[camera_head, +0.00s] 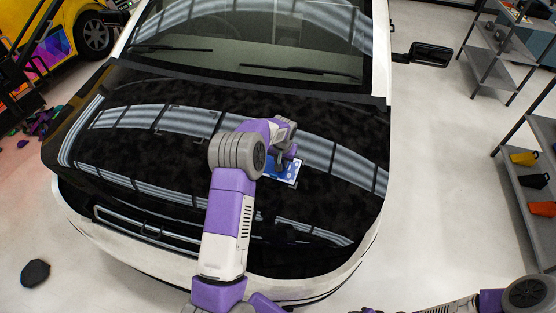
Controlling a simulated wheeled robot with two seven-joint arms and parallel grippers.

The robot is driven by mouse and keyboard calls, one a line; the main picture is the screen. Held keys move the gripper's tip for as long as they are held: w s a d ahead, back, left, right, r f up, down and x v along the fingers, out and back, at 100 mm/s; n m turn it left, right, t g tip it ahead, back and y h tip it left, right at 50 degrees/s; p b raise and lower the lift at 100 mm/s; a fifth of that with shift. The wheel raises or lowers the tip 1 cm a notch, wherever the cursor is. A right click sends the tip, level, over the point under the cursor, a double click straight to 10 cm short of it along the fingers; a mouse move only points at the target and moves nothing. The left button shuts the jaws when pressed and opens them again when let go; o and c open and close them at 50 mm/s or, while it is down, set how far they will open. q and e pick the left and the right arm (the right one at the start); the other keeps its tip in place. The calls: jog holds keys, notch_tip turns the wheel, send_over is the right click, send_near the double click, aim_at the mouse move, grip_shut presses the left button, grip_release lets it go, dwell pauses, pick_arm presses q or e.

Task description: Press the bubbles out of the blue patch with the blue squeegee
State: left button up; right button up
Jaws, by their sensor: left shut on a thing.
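The blue patch (294,176) lies on the black hood (140,140) of the car, near the middle of the view. Light spots show on it. My left arm reaches up from the bottom, and my left gripper (284,162) is over the patch, pointing down. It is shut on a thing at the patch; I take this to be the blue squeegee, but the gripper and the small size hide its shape. Part of the patch is hidden behind my arm. My right arm shows at the bottom right corner; its gripper is not in view.
Grey shelves (520,180) with yellow and orange items stand at the right. The side mirror (431,54) sticks out at the upper right. A yellow vehicle (65,40) is at the upper left. A dark lump (36,272) lies on the floor. The hood around the patch is clear.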

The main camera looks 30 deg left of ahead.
aim_at(298, 170)
pick_arm(q)
jog(key=shift+d, duration=0.2)
jog(key=shift+w+d+f, duration=0.1)
jog(key=shift+w+d, duration=0.15)
jog(key=shift+d, duration=0.7)
jog(key=shift+b, duration=0.3)
jog(key=shift+w+d+f, duration=0.1)
jog(key=shift+w+d, duration=0.05)
jog(key=shift+d, duration=0.4)
jog(key=shift+w+d, duration=0.15)
jog(key=shift+d, duration=0.35)
jog(key=shift+w+d+f+b, duration=0.15)
jog(key=shift+d+b, duration=0.1)
jog(key=shift+d, duration=0.25)
jog(key=shift+w+d+r+b, duration=0.1)
jog(key=shift+d+b, duration=0.1)
jog(key=shift+d, duration=0.25)
